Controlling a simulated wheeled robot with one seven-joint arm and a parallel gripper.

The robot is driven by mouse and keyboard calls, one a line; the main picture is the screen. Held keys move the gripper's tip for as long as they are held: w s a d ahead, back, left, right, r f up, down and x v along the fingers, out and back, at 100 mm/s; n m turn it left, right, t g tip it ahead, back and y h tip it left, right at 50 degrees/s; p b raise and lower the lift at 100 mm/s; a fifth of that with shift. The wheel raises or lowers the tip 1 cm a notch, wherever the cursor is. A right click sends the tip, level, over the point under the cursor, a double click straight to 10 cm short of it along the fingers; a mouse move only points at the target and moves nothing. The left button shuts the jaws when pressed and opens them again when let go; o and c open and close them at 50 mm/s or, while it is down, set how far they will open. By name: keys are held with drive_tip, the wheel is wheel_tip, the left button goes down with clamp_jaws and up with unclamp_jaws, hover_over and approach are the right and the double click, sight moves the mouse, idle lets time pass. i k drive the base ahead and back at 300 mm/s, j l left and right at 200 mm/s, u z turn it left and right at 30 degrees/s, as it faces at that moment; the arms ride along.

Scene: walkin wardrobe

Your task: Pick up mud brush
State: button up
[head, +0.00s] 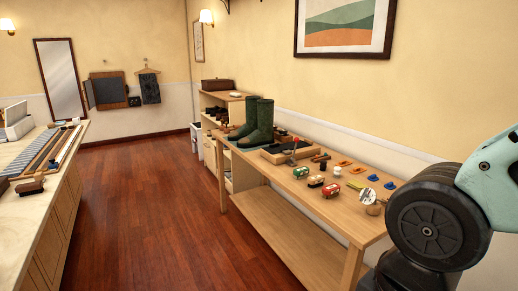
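I cannot tell for certain which item is the mud brush. A small dark brush-like item (321,157) lies on the right bench (285,187), near the dark tray (270,157). Another brown brush-like item (30,187) lies on the left counter (62,172). Dark items in the tray are too small to make out. My arm shows at the right edge, in front of the bench's near end. My gripper is out of view.
Several small tins (331,190) and a round white-topped jar (368,195) stand on the near half of the bench. Blue items (373,178) lie toward the wall. A low shelf (260,212) runs under the bench. The wooden floor (150,220) between counter and bench is clear.

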sight(301, 173)
drive_tip(key=i+j+z, duration=0.5)
drive_tip(key=i+j, duration=1.6)
drive_tip(key=j, duration=0.1)
